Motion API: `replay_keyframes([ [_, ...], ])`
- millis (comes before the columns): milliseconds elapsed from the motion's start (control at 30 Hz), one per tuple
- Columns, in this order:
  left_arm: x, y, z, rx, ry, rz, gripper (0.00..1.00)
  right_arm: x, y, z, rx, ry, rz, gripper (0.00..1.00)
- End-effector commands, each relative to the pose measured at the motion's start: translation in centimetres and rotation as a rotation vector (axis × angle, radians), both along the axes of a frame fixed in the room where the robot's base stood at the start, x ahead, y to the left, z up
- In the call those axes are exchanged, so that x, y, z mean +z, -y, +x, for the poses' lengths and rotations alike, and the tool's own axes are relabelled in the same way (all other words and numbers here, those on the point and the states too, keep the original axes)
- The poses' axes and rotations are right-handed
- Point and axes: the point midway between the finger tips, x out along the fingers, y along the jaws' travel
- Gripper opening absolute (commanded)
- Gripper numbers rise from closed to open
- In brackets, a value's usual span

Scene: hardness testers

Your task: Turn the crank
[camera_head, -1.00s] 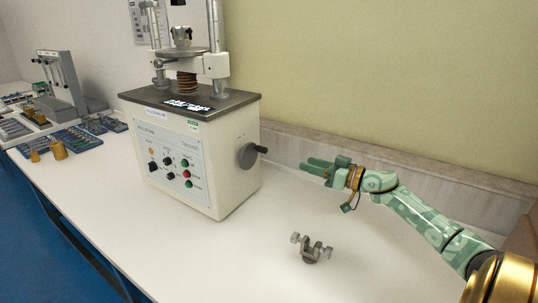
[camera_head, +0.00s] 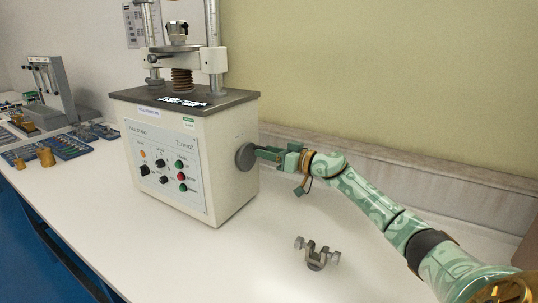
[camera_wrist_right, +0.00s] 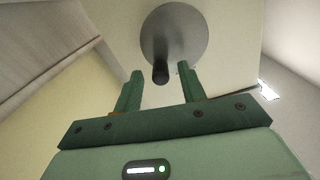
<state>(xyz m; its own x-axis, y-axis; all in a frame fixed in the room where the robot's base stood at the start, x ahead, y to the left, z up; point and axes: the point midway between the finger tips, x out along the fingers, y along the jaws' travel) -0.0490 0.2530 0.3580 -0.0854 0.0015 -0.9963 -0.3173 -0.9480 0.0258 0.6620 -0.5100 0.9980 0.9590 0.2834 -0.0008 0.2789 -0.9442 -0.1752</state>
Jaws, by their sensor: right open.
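The crank is a grey round disc (camera_head: 246,156) on the right side of the white tester (camera_head: 160,165). In the right wrist view the disc (camera_wrist_right: 174,35) is at the top, and its black handle (camera_wrist_right: 160,72) points toward the camera. My right gripper (camera_head: 264,153) is at the crank; in the wrist view its two green fingers (camera_wrist_right: 158,86) are apart, one on each side of the handle's end. The handle is between the fingers, with a gap visible on both sides. In the head view the fingers hide the handle. My left gripper is not in view.
A small grey metal clamp (camera_head: 316,253) lies on the white table (camera_head: 260,255) in front of my right arm. A wall ledge (camera_head: 400,175) runs behind the arm. Another device (camera_head: 50,85) and blue trays (camera_head: 68,146) stand at the far left.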

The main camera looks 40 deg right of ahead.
Motion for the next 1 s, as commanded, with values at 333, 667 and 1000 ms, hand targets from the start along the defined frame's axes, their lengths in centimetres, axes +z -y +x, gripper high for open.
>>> replay_keyframes([
  [333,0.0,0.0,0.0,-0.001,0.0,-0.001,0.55,0.0,0.0,0.0,0.0,0.001,0.001,0.0],
  [667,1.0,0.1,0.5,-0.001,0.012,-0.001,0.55,0.5,-0.1,-0.1,0.0,0.017,-0.054,0.0],
  [1000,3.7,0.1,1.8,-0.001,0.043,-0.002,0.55,1.3,-0.7,-0.3,0.0,0.083,-0.276,0.0],
])
